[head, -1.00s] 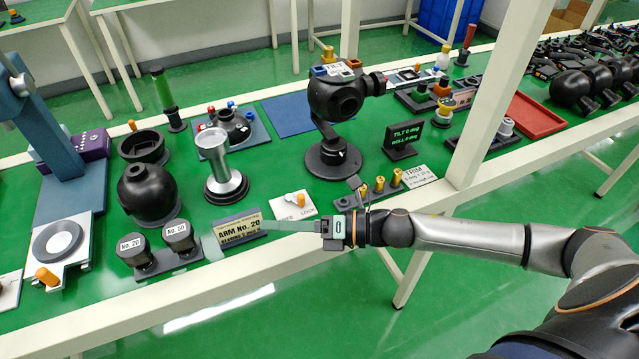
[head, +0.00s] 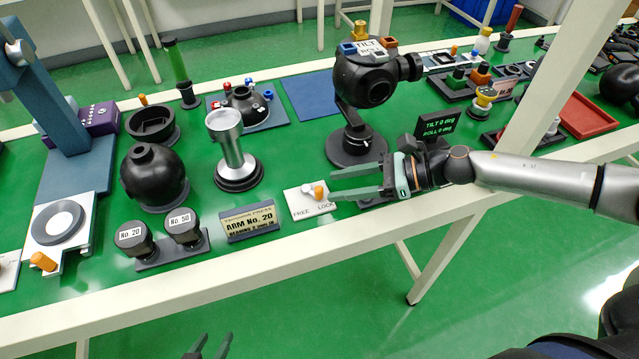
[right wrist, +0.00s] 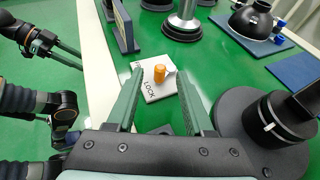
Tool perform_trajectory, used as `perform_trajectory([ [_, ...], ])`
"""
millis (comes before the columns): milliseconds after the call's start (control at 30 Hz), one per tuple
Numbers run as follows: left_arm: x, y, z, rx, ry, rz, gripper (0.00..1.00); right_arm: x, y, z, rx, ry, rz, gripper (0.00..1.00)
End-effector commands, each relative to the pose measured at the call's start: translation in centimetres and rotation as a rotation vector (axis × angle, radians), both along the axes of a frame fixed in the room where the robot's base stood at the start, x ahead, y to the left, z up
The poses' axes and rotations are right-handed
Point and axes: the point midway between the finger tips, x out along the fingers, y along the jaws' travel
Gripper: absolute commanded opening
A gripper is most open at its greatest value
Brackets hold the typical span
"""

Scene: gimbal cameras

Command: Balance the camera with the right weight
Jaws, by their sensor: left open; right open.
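The black gimbal camera (head: 365,82) stands on a round base, with a tilt/roll label and coloured blocks on top. The display (head: 438,124) reads TILT 0 deg, ROLL 0 deg. The black pots marked No. 20 (head: 131,236) and No. 50 (head: 182,224) stand in a holder, beside a sign (head: 249,221) reading ARM No. 20. The FREE/LOCK plate (head: 304,204) carries an orange knob (head: 319,191), on the LOCK side. My right gripper (head: 332,185) is open, fingertips near the knob; the wrist view shows the knob (right wrist: 160,73) between them. My left gripper (head: 208,347) is open, low in front.
The small brass weights on the trim board are hidden behind my right gripper. A silver column (head: 230,150) and a black ball housing (head: 152,175) stand left of the plate. A white table rail (head: 250,265) runs along the front; a red tray (head: 588,115) lies right.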

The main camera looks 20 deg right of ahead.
Motion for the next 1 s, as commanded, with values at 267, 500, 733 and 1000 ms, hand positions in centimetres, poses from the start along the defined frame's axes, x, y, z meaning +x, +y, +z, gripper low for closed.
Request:
perform_trajectory([
  [267, -0.2, 0.3, -0.2, 0.006, 0.007, 0.005, 0.52, 1.6, 3.5, -1.5, 0.002, -0.001, 0.0, 0.52],
  [500, -0.1, 0.4, -0.1, 0.006, 0.004, 0.006, 0.52, 1.9, 4.3, -2.0, 0.0, 0.0, -0.001, 0.52],
  [733, 0.0, 0.4, 0.1, 0.005, -0.001, 0.007, 0.52, 1.9, 4.3, -2.0, 0.0, 0.0, -0.001, 0.49],
  [1000, 0.1, 0.4, 0.2, 0.005, -0.004, 0.008, 0.52, 1.9, 4.3, -2.0, 0.0, 0.0, -0.001, 0.18],
])
